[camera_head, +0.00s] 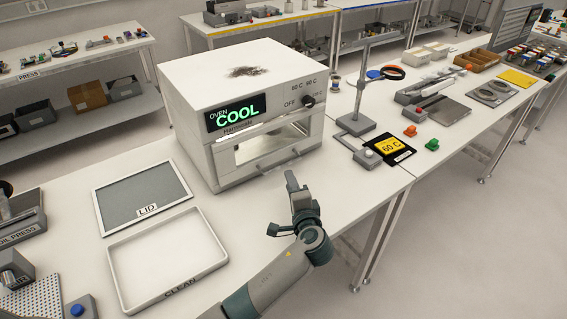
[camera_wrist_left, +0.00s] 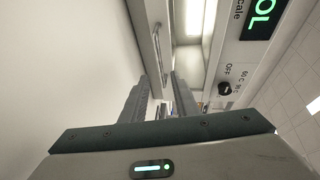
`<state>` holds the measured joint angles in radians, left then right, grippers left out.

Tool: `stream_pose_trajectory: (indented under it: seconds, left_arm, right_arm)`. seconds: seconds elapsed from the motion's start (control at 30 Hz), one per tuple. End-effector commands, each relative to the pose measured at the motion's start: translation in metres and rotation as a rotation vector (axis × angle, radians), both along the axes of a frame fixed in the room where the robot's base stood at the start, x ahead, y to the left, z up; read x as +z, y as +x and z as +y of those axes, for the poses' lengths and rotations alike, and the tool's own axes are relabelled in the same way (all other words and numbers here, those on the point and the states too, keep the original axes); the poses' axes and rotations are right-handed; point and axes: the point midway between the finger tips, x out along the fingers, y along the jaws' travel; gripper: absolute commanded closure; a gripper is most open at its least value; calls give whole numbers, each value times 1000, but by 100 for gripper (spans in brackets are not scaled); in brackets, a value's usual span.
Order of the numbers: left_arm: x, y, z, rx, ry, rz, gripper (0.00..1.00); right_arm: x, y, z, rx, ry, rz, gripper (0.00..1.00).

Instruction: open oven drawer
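The white oven (camera_head: 225,85) stands on the bench with a green "COOL" display (camera_head: 236,114). Its front has a window (camera_head: 270,143) and, below it, a drawer handle bar (camera_head: 279,160). The drawer looks shut. My left gripper (camera_head: 291,178) is just in front of the handle in the head view. In the left wrist view the two fingers of my left gripper (camera_wrist_left: 162,98) are spread, and the handle bar (camera_wrist_left: 158,50) lies ahead in the gap between them. I cannot tell whether the fingers touch it. My right gripper is not in view.
A "LID" panel (camera_head: 143,196) and a "CLEAN" tray (camera_head: 118,268) lie left of my arm. A "60 C" card (camera_head: 390,148) and a magnifier stand (camera_head: 356,124) are right of the oven. The bench front edge runs under my left arm.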

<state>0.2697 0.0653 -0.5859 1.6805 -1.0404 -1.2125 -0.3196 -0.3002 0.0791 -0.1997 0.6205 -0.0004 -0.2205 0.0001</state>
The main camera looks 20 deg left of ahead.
Motion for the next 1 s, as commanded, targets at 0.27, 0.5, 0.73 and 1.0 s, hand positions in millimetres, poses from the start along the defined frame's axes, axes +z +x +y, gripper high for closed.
stream_pose_trajectory:
  seconds: [0.27, 0.5, 0.73, 1.0]
  left_arm:
    - [-6, 44, 26, 2, 3, 1, 72]
    - [-14, 74, 42, 2, 1, 1, 72]
    - [-18, 89, 50, 1, 0, 1, 72]
    - [-19, 91, 51, 0, -1, 0, 72]
  right_arm:
    - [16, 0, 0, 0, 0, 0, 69]
    - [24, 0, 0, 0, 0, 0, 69]
    - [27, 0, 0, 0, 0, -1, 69]
    - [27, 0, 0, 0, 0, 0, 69]
